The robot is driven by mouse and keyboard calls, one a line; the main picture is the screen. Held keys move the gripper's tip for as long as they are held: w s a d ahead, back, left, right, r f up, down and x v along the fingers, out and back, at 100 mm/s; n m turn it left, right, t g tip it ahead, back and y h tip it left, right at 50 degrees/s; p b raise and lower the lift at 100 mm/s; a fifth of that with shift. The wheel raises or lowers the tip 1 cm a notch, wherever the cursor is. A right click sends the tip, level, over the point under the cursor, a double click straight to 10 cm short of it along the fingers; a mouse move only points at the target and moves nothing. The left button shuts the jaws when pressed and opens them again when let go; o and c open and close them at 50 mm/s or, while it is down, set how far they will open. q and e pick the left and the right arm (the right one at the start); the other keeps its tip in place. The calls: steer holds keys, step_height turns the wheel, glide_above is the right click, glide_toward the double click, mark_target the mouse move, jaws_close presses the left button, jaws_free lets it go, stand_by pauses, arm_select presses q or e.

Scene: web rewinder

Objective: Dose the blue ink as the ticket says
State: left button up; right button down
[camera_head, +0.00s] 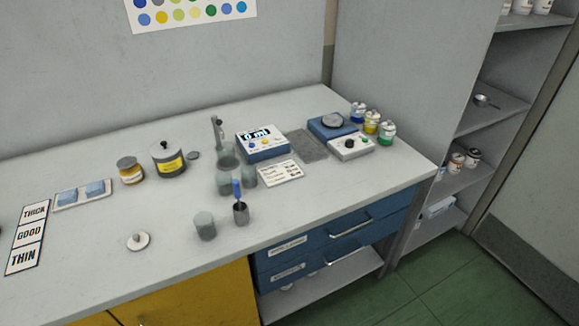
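A jar with a blue band (358,112) stands at the back right of the bench, beside a yellow-banded jar (372,122) and a green-banded jar (387,133). A white and blue dosing unit (262,146) shows "0 ml" on its display. A white ticket (281,173) lies in front of it, its writing too small to read. A grey spout (216,132) rises left of the unit, with a translucent cup (228,160) below it. Two more cups (223,184) (249,177) stand just in front. Neither of my grippers is in view.
A grey holder (240,214) with a blue-handled tool and a grey-green cup (205,226) stand near the front edge. A lidded pot (168,160), an amber jar (131,171) and a small lid (138,241) are left. A blue-topped device (331,125) is right.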

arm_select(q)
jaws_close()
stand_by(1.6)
